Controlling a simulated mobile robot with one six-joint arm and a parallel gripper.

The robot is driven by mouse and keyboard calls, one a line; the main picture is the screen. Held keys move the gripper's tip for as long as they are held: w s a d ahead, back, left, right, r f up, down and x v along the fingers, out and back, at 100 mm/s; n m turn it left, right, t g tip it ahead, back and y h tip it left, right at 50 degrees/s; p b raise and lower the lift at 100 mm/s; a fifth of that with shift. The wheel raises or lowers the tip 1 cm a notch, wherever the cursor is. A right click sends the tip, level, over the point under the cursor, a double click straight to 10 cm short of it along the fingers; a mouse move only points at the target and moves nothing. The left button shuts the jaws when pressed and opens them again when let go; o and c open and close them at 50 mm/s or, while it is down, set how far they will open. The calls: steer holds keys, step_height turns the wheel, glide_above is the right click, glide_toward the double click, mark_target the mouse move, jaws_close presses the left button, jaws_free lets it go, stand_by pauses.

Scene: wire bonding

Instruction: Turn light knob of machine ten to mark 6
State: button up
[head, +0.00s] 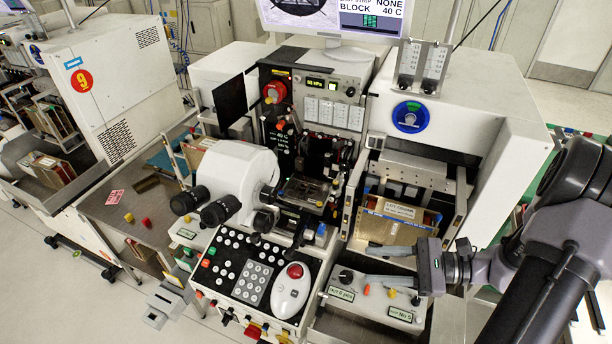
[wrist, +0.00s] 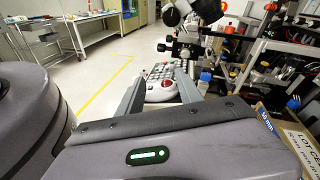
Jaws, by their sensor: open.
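The white machine (head: 497,140) in the middle stands right of a machine with a red 9 sign; its own number does not show. I cannot tell whether this is the light knob, and no mark 6 can be read. My gripper (head: 366,265) is open and empty, its fingers pointing left above that panel. In the wrist view, the open fingers (wrist: 161,76) point towards the keypad panel (wrist: 160,72), with nothing between them.
A keypad panel (head: 246,277) with a white trackball unit (head: 291,291) lies left of my gripper. A microscope head (head: 236,170) with black eyepieces stands above it. A magazine (head: 400,222) sits close behind my gripper. Open floor lies at the lower left.

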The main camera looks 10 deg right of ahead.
steer(key=d+m+t+p, duration=0.1)
steer(key=d+m+t, duration=0.2)
steer(key=d+t, duration=0.1)
steer(key=b, duration=0.2)
glide_toward(313, 236)
steer(key=shift+m, duration=0.3)
steer(key=x, duration=0.8)
steer(key=shift+w+a+r, duration=0.1)
steer(key=shift+a, duration=0.1)
jaws_close()
